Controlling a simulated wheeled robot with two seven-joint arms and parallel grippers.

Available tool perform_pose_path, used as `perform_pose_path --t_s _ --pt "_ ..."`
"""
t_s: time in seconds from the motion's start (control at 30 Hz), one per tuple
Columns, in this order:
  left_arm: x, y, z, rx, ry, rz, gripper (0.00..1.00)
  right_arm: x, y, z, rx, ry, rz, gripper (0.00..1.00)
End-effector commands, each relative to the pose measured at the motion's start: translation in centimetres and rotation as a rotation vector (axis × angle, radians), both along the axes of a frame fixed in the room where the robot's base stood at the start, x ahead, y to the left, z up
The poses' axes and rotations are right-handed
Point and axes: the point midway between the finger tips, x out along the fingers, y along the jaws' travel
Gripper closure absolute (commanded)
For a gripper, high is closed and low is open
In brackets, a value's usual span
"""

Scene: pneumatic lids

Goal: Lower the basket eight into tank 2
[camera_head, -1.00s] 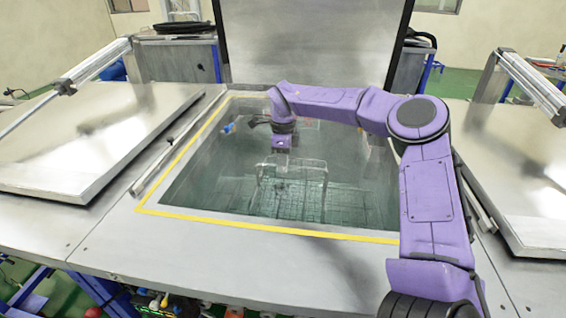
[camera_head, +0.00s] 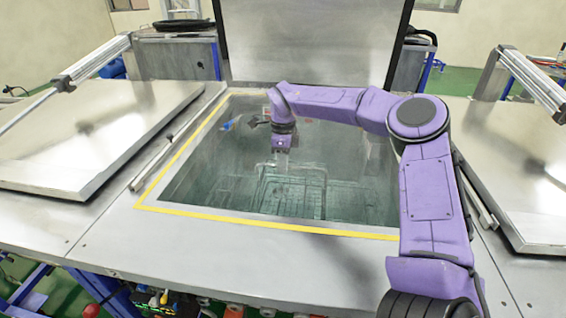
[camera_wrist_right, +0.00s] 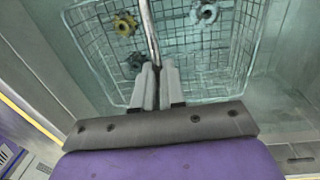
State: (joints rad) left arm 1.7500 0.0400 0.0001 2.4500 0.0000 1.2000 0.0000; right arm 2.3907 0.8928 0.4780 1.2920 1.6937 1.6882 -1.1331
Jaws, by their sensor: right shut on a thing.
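My right arm reaches over the open tank (camera_head: 240,220), which has a yellow border. Its gripper (camera_head: 281,152) points down into the tank. In the right wrist view the fingers (camera_wrist_right: 158,85) are shut on the thin metal handle (camera_wrist_right: 149,25) of a wire basket (camera_wrist_right: 100,50). The basket hangs down inside the tank, and its faint frame shows in the head view (camera_head: 292,190). A yellow-brown ring part (camera_wrist_right: 125,24), a grey-white ring part (camera_wrist_right: 204,12) and a dark part (camera_wrist_right: 137,60) lie in the basket. No number is readable. My left gripper is not in view.
The raised lid (camera_head: 312,45) stands upright behind the tank. A closed metal lid (camera_head: 90,135) lies to the left and another (camera_head: 525,175) to the right. The tank's side walls are close around the basket.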

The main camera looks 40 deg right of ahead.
Motion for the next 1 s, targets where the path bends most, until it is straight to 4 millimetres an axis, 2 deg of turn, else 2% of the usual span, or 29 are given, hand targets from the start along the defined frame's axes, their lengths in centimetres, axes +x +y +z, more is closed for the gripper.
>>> perform_pose_path --t_s 0.6,1.0 --pt "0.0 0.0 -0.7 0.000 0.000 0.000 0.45 -0.2 0.1 -1.6 0.005 0.012 0.000 1.00" --pt "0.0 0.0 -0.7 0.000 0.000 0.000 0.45 -0.3 0.0 -1.7 0.003 0.012 -0.001 1.00"
